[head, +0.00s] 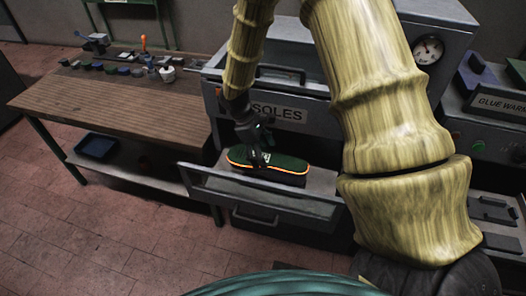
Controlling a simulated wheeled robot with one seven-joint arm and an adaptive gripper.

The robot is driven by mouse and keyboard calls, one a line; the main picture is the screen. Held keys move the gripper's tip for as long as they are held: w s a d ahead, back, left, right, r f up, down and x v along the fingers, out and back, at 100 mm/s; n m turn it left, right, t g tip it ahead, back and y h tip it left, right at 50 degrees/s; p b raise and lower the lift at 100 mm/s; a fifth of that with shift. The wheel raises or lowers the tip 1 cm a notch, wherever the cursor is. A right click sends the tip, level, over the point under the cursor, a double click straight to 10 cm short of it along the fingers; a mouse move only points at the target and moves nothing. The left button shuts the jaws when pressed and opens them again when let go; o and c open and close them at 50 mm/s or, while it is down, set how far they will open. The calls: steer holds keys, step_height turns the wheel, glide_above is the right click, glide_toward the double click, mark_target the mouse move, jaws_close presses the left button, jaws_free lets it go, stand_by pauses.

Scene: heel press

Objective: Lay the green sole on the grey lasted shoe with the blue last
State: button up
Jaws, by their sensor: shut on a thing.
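The dark green sole (287,163) has a bright orange edge and lies roughly level over the open drawer (270,190) below the "SOLES" label. My gripper (262,160) points down and is shut on the sole near its middle, hiding part of it. I cannot tell whether the sole still touches what is under it. I cannot make out a grey lasted shoe with a blue last; several small items on the wooden bench (110,105) are too small to tell apart.
The grey soles cabinet (300,100) stands behind the drawer. A glue warmer (490,110) is at the right. The bench holds a small vise-like tool (95,42) and a white cup (167,74); its front part is bare. A dark blue bin (97,146) sits below.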

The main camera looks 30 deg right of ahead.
steer(key=shift+f, duration=0.45)
stand_by(0.3)
steer(key=o, duration=1.1)
steer(key=shift+c, duration=0.2)
steer(key=shift+r, duration=0.1)
steer(key=v, duration=1.1)
steer(key=shift+w+a+r, duration=0.15)
steer(key=shift+a+r, duration=0.05)
steer(key=shift+r, duration=0.15)
steer(key=shift+f, duration=0.1)
